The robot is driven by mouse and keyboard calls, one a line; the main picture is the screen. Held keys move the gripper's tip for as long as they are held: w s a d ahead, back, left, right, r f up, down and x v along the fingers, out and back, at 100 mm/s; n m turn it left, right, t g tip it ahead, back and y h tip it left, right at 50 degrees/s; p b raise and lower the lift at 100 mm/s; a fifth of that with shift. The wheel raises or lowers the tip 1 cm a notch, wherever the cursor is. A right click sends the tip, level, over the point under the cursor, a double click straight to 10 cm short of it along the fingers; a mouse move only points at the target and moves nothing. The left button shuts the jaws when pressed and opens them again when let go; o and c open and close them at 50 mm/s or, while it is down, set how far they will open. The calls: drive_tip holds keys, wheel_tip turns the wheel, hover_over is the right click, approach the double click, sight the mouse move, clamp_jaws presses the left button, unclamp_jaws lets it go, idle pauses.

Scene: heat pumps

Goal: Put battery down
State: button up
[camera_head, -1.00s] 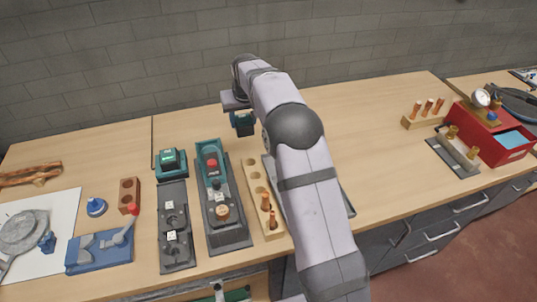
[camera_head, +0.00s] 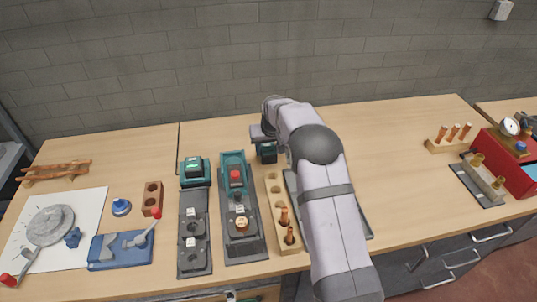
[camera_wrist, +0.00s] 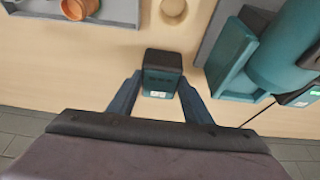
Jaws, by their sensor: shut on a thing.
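The battery, a black and teal block, is between the fingers of my gripper (camera_wrist: 160,92) in the wrist view; the battery's face (camera_wrist: 162,80) shows a small pale label. In the head view the battery (camera_head: 267,154) hangs below my gripper near the back of the bench, right of the teal tool in its grey tray. My gripper is shut on it. I cannot tell whether its underside touches the bench. Another teal and black block (camera_head: 194,168) sits on a teal charger-like base at the left.
The teal tool (camera_head: 234,168) and its grey tray (camera_head: 245,249) stand left of my arm. A wooden block with holes (camera_head: 274,203) holds copper fittings close by. A grey tray lies partly hidden under my arm.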

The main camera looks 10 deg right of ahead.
sight(269, 152)
drive_tip(key=shift+f+p, duration=0.5)
drive_tip(key=shift+f, duration=1.05)
drive_tip(key=shift+f, duration=0.1)
drive_tip(key=o, duration=1.3)
drive_tip(key=shift+f, duration=0.1)
drive_tip(key=shift+o, duration=0.2)
drive_tip(key=shift+r, duration=0.25)
drive_tip(key=b+v, duration=0.3)
drive_tip(key=v, duration=0.9)
